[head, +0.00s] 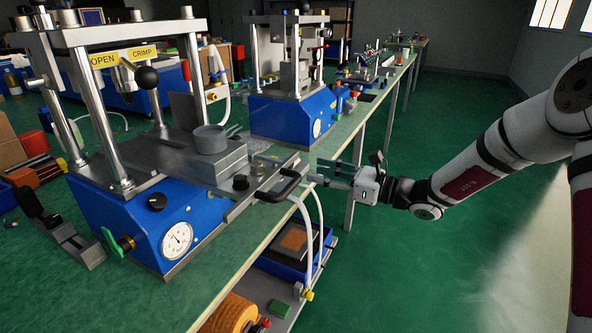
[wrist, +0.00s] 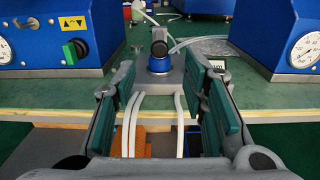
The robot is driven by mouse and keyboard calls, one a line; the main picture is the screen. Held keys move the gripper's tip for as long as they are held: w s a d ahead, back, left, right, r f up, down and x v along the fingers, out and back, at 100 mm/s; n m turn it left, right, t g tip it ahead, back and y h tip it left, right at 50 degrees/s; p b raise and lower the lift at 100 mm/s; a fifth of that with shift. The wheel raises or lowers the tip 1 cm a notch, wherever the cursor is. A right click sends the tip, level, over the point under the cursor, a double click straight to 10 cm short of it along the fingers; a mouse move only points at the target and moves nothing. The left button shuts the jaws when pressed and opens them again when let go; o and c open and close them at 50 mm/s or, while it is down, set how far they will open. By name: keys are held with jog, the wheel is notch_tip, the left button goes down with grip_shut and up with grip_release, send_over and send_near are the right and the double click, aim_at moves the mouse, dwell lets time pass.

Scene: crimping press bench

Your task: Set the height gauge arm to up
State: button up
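No part in view is clearly marked as the height gauge. A low grey stand with a dark tilted arm (head: 48,222) sits at the left of the near press in the head view; I cannot tell whether it is the gauge. In the wrist view, a small grey upright post with a blue collar (wrist: 159,64) stands straight ahead between two blue housings; its identity is also unclear. My gripper (head: 322,173) is at the bench's right edge, beside the near press's black handle. In the wrist view my gripper (wrist: 165,105) is open, with nothing between its green pads.
The near blue press (head: 150,225) has a dial, a black-ball lever (head: 147,78) and a black front handle (head: 283,185). A second press (head: 290,115) stands behind it. White hoses (wrist: 180,120) hang below the bench edge. The green floor (head: 440,240) to the right is free.

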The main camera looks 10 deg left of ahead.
jog(key=b+x, duration=0.1)
jog(key=x, duration=0.6)
jog(key=shift+a, duration=0.1)
jog(key=shift+c, duration=0.3)
grip_shut()
